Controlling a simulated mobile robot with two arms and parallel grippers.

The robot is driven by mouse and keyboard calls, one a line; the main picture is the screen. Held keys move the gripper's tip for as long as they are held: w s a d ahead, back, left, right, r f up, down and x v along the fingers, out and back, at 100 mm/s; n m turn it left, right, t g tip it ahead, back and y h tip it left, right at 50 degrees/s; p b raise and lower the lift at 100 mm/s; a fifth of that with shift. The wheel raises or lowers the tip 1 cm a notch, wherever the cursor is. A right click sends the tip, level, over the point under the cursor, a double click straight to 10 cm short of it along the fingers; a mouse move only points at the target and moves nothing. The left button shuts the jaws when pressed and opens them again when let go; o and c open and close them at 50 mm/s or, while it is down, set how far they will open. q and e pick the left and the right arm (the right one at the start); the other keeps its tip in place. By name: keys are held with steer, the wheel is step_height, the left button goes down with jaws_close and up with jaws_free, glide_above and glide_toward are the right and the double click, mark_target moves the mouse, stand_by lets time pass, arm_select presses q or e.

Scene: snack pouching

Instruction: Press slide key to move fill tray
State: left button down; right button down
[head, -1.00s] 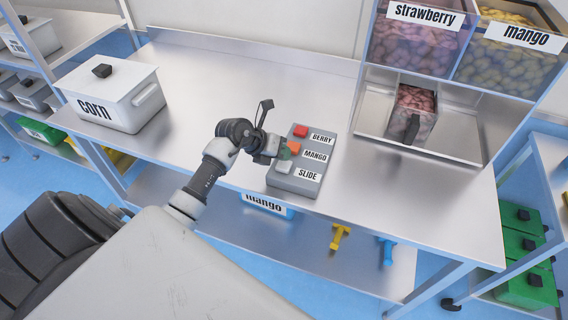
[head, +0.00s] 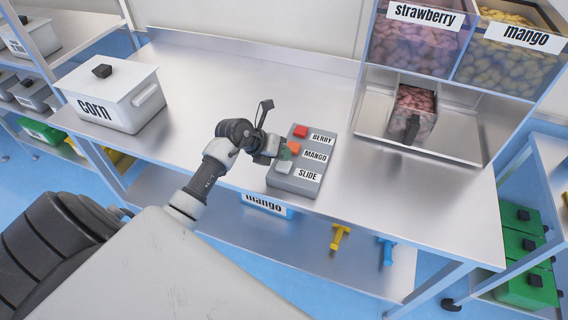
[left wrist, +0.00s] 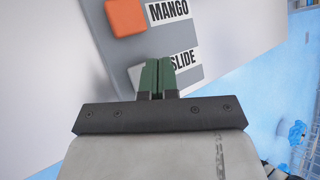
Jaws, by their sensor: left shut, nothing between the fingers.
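The grey control box (head: 307,183) stands on the steel table with a red BERRY key (head: 300,131), an orange MANGO key (head: 293,148) and a light grey SLIDE key (head: 284,167). My left gripper (head: 284,155) is shut and empty, its green fingertips over the box between the MANGO and SLIDE keys. In the left wrist view the fingertips (left wrist: 157,64) partly cover the SLIDE key (left wrist: 134,73); I cannot tell whether they touch it. The fill tray (head: 427,123), a clear bin of pink pieces, sits under the strawberry dispenser (head: 412,45). My right gripper is not in view.
A white lidded corn container (head: 128,110) stands at the table's left. A mango dispenser (head: 509,60) is at the upper right. Green bins (head: 520,245) sit on a rack at the right. The table (head: 235,85) behind the control box is clear.

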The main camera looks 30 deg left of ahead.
arm_select(q)
steer(key=shift+f, duration=0.15)
stand_by(0.3)
steer(key=shift+f, duration=0.25)
